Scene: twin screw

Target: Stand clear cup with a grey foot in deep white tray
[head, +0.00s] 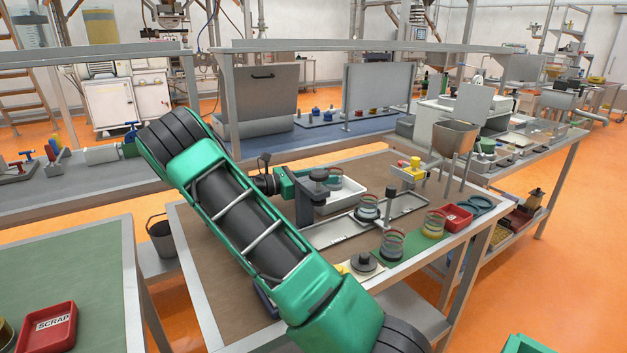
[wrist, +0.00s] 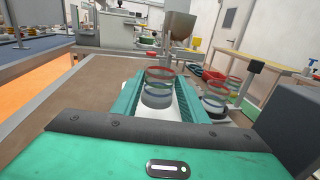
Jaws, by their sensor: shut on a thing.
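My gripper (wrist: 160,104) is shut on a clear cup with a grey foot (wrist: 157,98). The cup is upright between the two teal fingers and has a reddish rim. White surface shows around and below its foot in the wrist view. In the head view my gripper (head: 330,184) is over the deep white tray (head: 352,192), and the held cup is hard to make out there. I cannot tell whether its foot touches the tray floor.
A dark grey post device (head: 304,208) stands close beside my gripper. A shallow metal tray (head: 335,233) lies nearer, with another cup (head: 368,210) at it. More cups (head: 392,246) stand on a green mat. A red bin (head: 457,217) and a hopper (head: 455,137) are to the right.

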